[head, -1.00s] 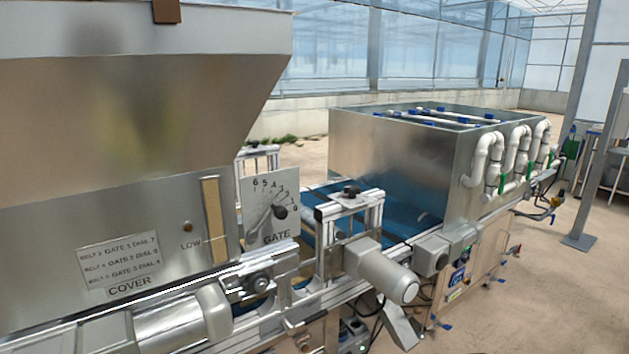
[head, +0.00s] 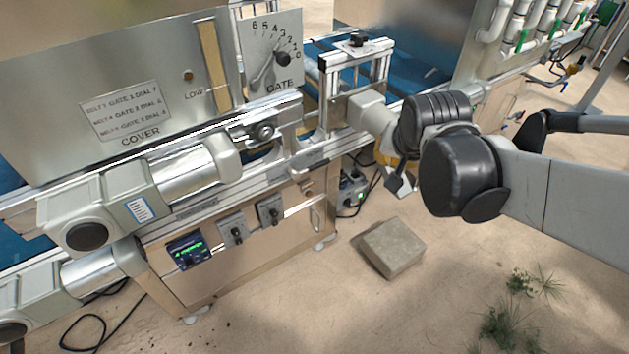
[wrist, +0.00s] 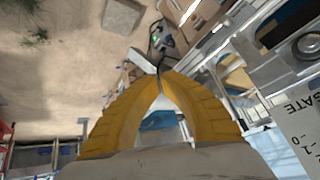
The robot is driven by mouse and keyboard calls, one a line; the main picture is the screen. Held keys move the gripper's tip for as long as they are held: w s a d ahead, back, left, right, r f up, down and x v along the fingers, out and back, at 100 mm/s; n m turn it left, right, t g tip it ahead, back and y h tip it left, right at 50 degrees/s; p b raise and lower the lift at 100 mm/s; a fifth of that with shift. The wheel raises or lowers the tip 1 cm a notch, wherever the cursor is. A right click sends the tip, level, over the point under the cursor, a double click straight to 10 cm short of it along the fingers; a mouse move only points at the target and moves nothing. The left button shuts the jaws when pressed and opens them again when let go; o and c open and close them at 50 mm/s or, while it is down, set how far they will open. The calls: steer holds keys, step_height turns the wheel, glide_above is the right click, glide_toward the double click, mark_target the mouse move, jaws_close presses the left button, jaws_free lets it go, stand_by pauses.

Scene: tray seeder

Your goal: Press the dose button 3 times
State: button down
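My gripper (wrist: 160,76) shows in the wrist view as two yellow fingers whose tips meet, with nothing between them. In the head view a bit of its yellow (head: 383,157) shows behind my dark wrist joints, in front of the machine's right part. I cannot make out a button marked as dose. The machine's lower front panel carries a small control unit with a green lit display (head: 187,250) and two grey plates with black knobs, a left one (head: 235,230) and a right one (head: 270,211). My gripper is apart from these, up and to their right.
A grey box with a green light (head: 352,190) hangs beside the panel with cables; it also shows in the wrist view (wrist: 163,38). A stone block (head: 391,247) lies on the floor. The gate dial (head: 272,50) and motors (head: 90,217) jut out above. Floor in front is mostly open.

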mark_target(309, 194)
steer(key=w+a+f+m+p, duration=0.1)
steer(key=w+a+f+m, duration=0.1)
steer(key=w+a+f, duration=0.4)
steer(key=w+a+f+m+p, duration=0.1)
steer(key=w+a+f, duration=0.1)
steer(key=w+f, duration=0.6)
steer(key=w+a+f+m+p, duration=0.1)
steer(key=a+f+m, duration=0.1)
steer(key=f, duration=0.9)
steer(key=w+a+f+m, duration=0.1)
steer(key=a+f, duration=0.3)
steer(key=f, duration=0.7)
steer(key=shift+w+a+f+m+p, duration=0.2)
steer(key=shift+w+a+m+p, duration=0.2)
steer(key=shift+w, duration=0.2)
steer(key=w+a+f+b, duration=0.1)
steer(key=w+f+b, duration=0.4)
steer(key=w+f, duration=0.3)
steer(key=shift+w+a+b, duration=0.35)
steer(key=shift+w+b, duration=0.05)
steer(key=shift+w, duration=0.25)
